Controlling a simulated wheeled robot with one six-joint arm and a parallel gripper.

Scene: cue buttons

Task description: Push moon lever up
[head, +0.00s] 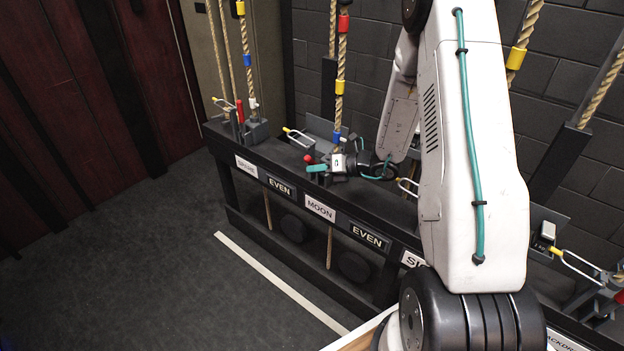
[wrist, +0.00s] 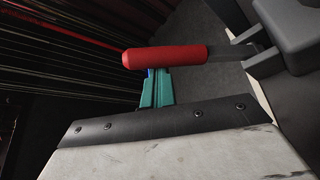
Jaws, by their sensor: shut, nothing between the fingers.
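The MOON label (head: 320,208) is a white plate on the front of the dark rail. Above it, the moon lever (head: 308,158) shows as a red handle end, partly hidden by my gripper. In the wrist view the red handle (wrist: 165,57) lies nearly level, and its dark bar runs right into a grey block. My gripper (head: 317,168) has teal fingers, shut and empty, at the lever. In the wrist view the gripper's fingers (wrist: 156,88) reach up to the handle, which covers their tips. I cannot tell whether they touch it.
The SPARE lever (head: 240,111) stands upright to the left, with ropes behind it. EVEN labels (head: 280,187) flank MOON. A yellow-handled fork (head: 298,136) juts out behind my gripper. The floor (head: 150,260) in front of the rail is clear.

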